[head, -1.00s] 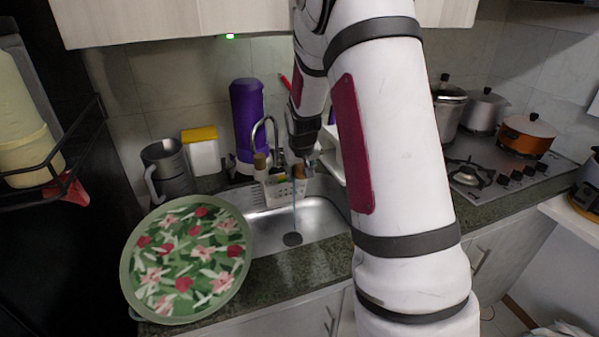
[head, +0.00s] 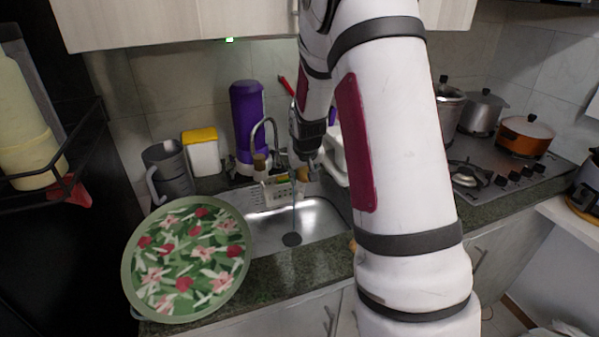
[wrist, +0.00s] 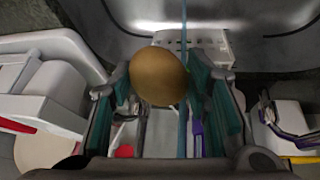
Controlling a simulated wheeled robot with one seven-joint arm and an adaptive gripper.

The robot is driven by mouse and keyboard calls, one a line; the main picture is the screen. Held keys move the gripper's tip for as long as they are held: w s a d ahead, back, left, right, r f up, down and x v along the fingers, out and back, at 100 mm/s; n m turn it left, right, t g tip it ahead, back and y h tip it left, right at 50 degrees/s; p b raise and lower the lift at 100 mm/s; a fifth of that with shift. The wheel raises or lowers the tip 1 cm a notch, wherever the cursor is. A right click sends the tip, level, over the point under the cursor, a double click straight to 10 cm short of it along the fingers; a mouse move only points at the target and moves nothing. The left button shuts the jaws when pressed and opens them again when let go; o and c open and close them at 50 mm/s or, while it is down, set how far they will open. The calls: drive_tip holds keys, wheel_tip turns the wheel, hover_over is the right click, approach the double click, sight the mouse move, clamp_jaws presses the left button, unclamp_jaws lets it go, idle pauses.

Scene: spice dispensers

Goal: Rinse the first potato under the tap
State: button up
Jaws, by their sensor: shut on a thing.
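The potato (wrist: 158,76), brown and rounded, sits between the fingers of my gripper (wrist: 165,85) in the wrist view. My gripper is shut on it. In the head view my gripper (head: 311,172) is above the sink (head: 322,217), just right of the water stream, and the potato is hard to make out there. The tap (head: 270,124) is a grey arched spout at the back of the sink. Water (head: 294,213) runs down toward the drain (head: 292,239). In the wrist view the stream (wrist: 183,45) passes close to the potato's right side; contact is unclear.
A floral tray (head: 188,258) stands at the front left. A purple bottle (head: 247,120), a white container with a yellow top (head: 202,155) and a grey jug (head: 170,170) stand behind. A brown item (head: 352,245) is partly hidden by my arm. Pots and a stove are at the right.

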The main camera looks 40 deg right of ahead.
drive_tip(key=s+a+p, duration=0.2)
drive_tip(key=s+a, duration=0.1)
drive_tip(key=s, duration=0.2)
drive_tip(key=shift+s+a, duration=0.35)
drive_tip(key=shift+s, duration=0.05)
idle(1.4)
drive_tip(key=s+a+r+p, duration=0.2)
drive_tip(key=s+r+p, duration=0.2)
drive_tip(key=shift+s+a, duration=0.15)
drive_tip(key=shift+a, duration=0.2)
drive_tip(key=shift+a, duration=0.1)
idle(0.5)
